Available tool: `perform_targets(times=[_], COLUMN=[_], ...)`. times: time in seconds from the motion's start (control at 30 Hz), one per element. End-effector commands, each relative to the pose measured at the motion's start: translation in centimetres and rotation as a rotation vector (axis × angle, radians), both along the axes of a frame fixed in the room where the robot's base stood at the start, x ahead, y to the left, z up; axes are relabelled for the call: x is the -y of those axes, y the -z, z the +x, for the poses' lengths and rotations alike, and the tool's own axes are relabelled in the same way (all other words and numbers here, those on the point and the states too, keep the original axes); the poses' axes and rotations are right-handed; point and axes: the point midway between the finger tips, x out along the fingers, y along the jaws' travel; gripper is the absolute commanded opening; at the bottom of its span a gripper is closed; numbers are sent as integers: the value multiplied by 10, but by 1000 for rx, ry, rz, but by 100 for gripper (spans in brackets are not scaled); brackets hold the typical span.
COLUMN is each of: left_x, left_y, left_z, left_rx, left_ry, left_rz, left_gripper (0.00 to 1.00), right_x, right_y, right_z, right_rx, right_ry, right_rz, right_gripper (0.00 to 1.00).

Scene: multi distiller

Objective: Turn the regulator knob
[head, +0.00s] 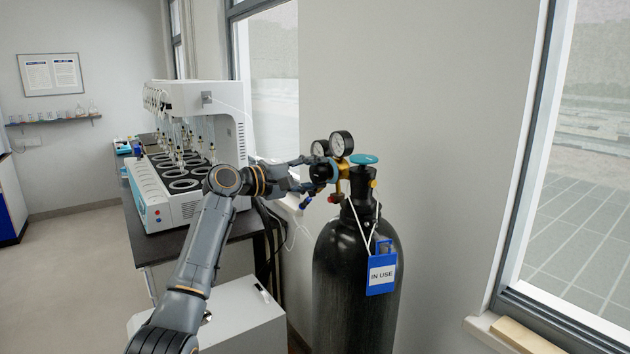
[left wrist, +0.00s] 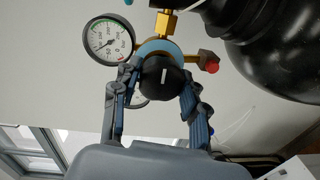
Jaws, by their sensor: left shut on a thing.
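The gas cylinder (head: 340,285) stands upright against the wall in the head view, black, with a regulator on top. The regulator has two round gauges, one of which shows clearly (head: 341,143), and a teal valve handwheel (head: 364,159). The regulator knob (left wrist: 166,76) is black with a white line mark, in front of a blue ring. My left gripper (head: 312,174) reaches it from the left. In the left wrist view its two fingers (left wrist: 160,92) are shut on the knob from both sides. The white line runs nearly vertical in that view. My right gripper is not in view.
A blue "IN USE" tag (head: 381,275) hangs on the cylinder by a white cord. A white multi-position distiller (head: 205,112) stands on a dark bench behind my left arm. A grey cabinet (head: 238,315) stands left of the cylinder. A red fitting (left wrist: 212,67) sits beside the knob.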

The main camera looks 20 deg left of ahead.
Motion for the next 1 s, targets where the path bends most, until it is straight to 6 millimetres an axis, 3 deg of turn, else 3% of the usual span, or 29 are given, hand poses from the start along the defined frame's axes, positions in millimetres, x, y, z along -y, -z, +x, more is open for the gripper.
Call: perform_targets(times=[0.6, 1.0], left_x=[1, 2], left_y=[4, 3], left_z=[0, 0], left_rx=[347, 487], left_ry=[2, 3], left_rz=[450, 633], left_gripper=[12, 12], right_x=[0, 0], right_y=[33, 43], right_z=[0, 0], right_rx=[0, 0], right_ry=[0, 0], right_rz=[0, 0], right_gripper=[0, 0])
